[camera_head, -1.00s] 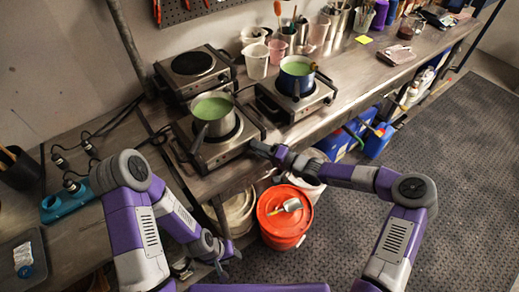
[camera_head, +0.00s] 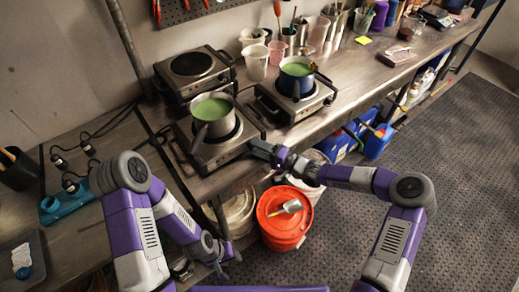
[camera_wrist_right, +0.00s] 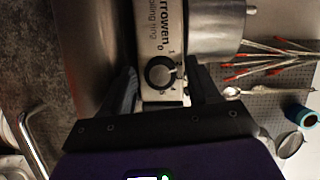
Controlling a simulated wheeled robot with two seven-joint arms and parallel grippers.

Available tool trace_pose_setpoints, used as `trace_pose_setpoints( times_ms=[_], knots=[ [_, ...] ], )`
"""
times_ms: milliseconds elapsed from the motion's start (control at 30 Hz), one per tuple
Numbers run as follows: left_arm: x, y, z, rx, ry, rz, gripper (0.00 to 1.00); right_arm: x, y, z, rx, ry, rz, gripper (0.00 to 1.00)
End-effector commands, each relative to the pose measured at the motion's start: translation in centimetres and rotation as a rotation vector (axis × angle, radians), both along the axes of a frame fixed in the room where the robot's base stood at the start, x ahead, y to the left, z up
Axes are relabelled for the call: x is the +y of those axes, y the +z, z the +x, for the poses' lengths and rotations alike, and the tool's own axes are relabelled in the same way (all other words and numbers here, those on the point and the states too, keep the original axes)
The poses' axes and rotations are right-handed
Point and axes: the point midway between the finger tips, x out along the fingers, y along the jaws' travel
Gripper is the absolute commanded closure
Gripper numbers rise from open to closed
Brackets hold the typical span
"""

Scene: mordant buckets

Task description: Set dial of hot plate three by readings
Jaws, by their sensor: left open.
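A hot plate (camera_head: 222,150) at the front left of the bench carries a steel pot (camera_head: 212,128) of green liquid. My right gripper (camera_head: 254,146) is at its front edge. In the right wrist view, a dark round dial (camera_wrist_right: 160,73) on a pale, numbered panel (camera_wrist_right: 158,28) lies between the open fingers of my right gripper (camera_wrist_right: 162,92); I cannot tell whether they touch it. A second hot plate (camera_head: 318,98) holds a blue pot (camera_head: 296,86). A third hot plate (camera_head: 216,82) behind is bare. My left gripper (camera_head: 220,266) hangs low, away from the bench.
An orange bucket (camera_head: 272,228) with a scoop (camera_head: 292,206) on its lid stands on the floor below my right arm. Cups and jugs (camera_head: 255,62) line the back of the bench. Cables (camera_head: 112,125) and a teal thing (camera_head: 62,205) lie at left.

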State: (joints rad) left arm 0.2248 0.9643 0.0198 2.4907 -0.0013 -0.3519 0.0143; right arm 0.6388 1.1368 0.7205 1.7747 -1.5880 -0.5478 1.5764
Motion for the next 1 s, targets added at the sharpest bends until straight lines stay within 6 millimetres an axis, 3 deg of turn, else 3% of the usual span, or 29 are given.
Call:
trace_pose_setpoints(
  times_ms=[367,1000],
  knots=[
    [0.0,0.2,0.0,0.0,0.0,0.0,0.57,0.0,0.0,0.0,-0.024,0.0,-0.035,0.36],
    [0.0,1.4,0.0,0.0,0.0,0.0,0.57,0.1,0.3,-0.1,-0.309,0.003,-0.429,0.36]
  ],
)
